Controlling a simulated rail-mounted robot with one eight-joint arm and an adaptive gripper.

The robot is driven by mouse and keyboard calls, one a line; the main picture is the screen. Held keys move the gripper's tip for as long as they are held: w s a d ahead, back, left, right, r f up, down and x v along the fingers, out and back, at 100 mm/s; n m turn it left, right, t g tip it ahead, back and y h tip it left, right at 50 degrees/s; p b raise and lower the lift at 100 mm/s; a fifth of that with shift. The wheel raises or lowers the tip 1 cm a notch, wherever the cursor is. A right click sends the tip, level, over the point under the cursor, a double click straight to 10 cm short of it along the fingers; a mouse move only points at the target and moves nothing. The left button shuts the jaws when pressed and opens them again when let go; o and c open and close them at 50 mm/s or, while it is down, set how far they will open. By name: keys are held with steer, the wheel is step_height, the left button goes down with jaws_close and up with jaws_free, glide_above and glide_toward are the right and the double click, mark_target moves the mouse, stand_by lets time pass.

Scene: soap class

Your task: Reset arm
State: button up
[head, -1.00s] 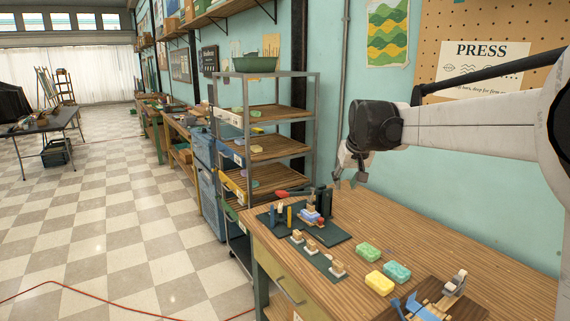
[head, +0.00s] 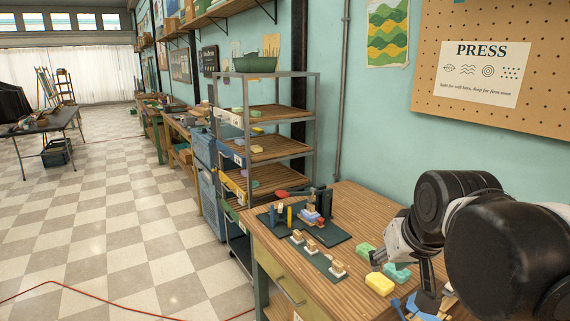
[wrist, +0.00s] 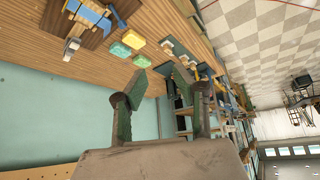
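My gripper (head: 380,258) is at the right of the head view, above the wooden workbench (head: 345,212), with my folded arm behind it. In the wrist view my gripper (wrist: 170,88) has its two fingers spread wide with nothing between them. A yellow soap bar (head: 379,285), a green one (head: 364,248) and a teal one (head: 398,275) lie on the bench near the gripper. The wrist view also shows the yellow bar (wrist: 120,50), green bar (wrist: 133,39) and teal bar (wrist: 142,61), apart from the fingers.
A wooden fixture with blue parts (head: 428,302) sits at the bench's front right, partly hidden by my arm. A dark strip (head: 322,262) holds several wooden stamps. A dark mat (head: 330,232) with tools lies further back. A shelf rack (head: 315,130) stands beyond the bench.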

steer(key=s+f, duration=0.6)
steer(key=s, duration=0.3)
steer(key=shift+s+d+f+t, duration=0.2)
steer(key=shift+s+f+t, duration=0.1)
steer(key=shift+s+f, duration=0.1)
